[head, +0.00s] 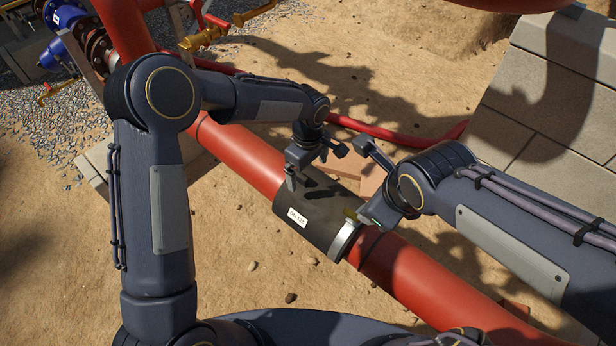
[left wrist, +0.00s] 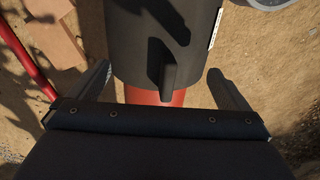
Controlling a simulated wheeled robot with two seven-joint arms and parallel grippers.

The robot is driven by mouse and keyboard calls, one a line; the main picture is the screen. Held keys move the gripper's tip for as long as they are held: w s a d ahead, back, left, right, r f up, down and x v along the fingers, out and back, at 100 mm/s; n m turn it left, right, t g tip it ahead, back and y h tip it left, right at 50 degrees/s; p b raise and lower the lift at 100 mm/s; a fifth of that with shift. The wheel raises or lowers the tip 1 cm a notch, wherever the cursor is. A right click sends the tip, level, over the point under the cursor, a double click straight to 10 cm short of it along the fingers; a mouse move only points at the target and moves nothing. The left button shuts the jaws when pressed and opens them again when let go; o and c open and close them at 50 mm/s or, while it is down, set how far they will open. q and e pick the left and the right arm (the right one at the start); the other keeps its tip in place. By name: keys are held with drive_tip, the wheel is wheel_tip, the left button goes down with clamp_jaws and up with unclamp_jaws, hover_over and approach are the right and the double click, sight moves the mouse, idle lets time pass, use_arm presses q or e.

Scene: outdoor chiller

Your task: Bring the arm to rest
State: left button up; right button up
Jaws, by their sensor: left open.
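My left gripper (head: 309,169) is open above the upper left end of a black sleeve (head: 318,222) with a white label, fitted around a red pipe. In the left wrist view the two fingers of my left gripper (left wrist: 160,87) stand wide apart, with nothing held. I cannot tell whether the fingers touch the sleeve. My right gripper (head: 368,180) has its fingers spread, one close to the silver band (head: 345,241) at the sleeve's lower right end. Contact there is unclear.
The red pipe (head: 235,160) runs diagonally across the sandy ground under both arms. A pale block wall (head: 545,105) stands at the right. A blue flanged fitting (head: 62,52) and yellow valve handles (head: 205,38) are at the upper left. Bare sand lies below the pipe.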

use_arm(q)
wheel_tip(320, 180, up, 7)
idle(0.3)
